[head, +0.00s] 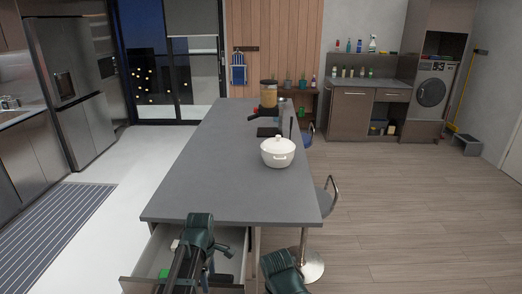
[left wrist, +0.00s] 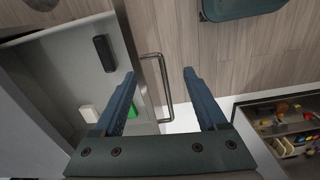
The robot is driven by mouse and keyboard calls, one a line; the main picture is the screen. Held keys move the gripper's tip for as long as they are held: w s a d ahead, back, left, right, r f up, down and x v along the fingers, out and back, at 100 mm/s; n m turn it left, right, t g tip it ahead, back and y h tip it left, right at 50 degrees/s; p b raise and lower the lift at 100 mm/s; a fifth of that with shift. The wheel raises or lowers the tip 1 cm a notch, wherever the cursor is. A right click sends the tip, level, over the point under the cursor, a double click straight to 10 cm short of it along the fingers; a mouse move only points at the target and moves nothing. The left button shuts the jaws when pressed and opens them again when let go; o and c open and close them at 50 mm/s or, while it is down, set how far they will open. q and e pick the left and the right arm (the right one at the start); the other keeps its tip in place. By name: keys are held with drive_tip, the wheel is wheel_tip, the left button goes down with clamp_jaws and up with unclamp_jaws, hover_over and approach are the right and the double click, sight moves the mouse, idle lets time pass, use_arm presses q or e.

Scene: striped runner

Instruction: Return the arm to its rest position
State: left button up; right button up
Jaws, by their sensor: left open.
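My left arm reaches in from the bottom of the head view, over an open drawer (head: 150,259) under the grey counter. My left gripper (left wrist: 160,73) is open in the left wrist view, with nothing held between its fingers. The drawer's bar handle (left wrist: 163,92) shows between the fingers; I cannot tell how far off it is. The open drawer (left wrist: 60,68) fills the left of that view. Only a dark green part of my right arm (head: 284,275) shows at the bottom of the head view; its gripper is not visible.
The drawer holds a black object (left wrist: 104,53), a white block (left wrist: 89,113) and a green item (left wrist: 131,112). A second compartment (left wrist: 278,106) holds small mixed items. A white pot (head: 277,153) and a blender (head: 269,95) stand on the counter (head: 215,180). A stool (head: 326,197) stands at its right.

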use_arm(q)
drive_tip(key=s+d+f+m+b, duration=0.4)
drive_tip(key=s+d+f+m, duration=0.1)
drive_tip(key=m, duration=0.5)
drive_tip(key=s+d+f+m+y+b, duration=0.1)
drive_tip(key=s+d+f+m+b, duration=0.3)
drive_tip(key=s+m, duration=0.4)
drive_tip(key=shift+d+f+m+b, duration=0.35)
drive_tip(key=shift+d+m+b, duration=0.4)
drive_tip(key=shift+m, duration=0.45)
